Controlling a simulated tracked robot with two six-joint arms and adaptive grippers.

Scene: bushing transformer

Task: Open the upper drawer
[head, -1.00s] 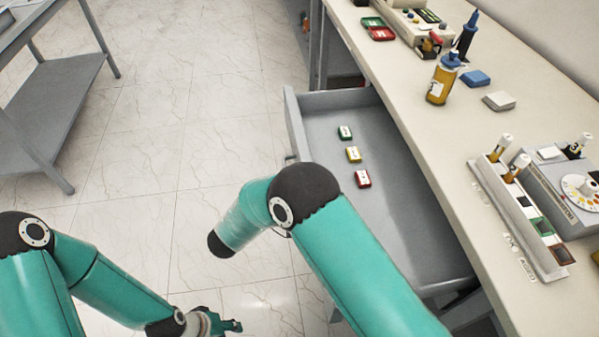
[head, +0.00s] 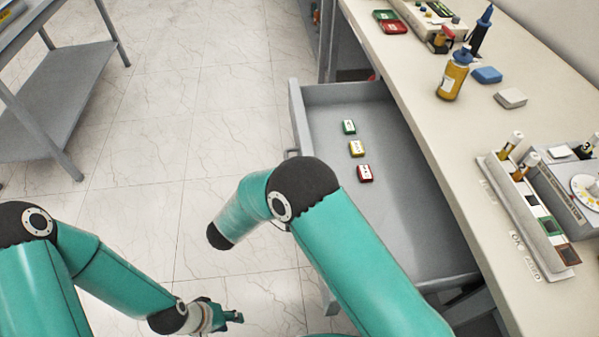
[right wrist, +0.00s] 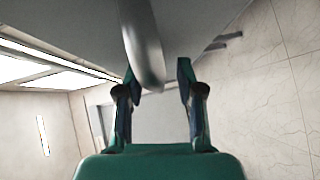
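The grey drawer (head: 410,225) is pulled out from under the bench, with several small blocks lying inside. Its handle (head: 291,153) partly shows on the front panel, beyond my right arm. My right gripper is hidden in the head view. In the right wrist view my right gripper (right wrist: 158,80) has its fingers spread, with a grey bar (right wrist: 142,45), likely the handle, passing between them. A gap shows between the bar and the right finger. My left gripper (head: 232,316) is low over the floor, away from the drawer; its finger opening is too small to judge.
The bench top (head: 420,90) carries a yellow bottle (head: 453,76), a blue block (head: 487,75), a white block (head: 511,98) and a device with a dial at right. A grey side table (head: 60,85) stands at left. The floor between is clear.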

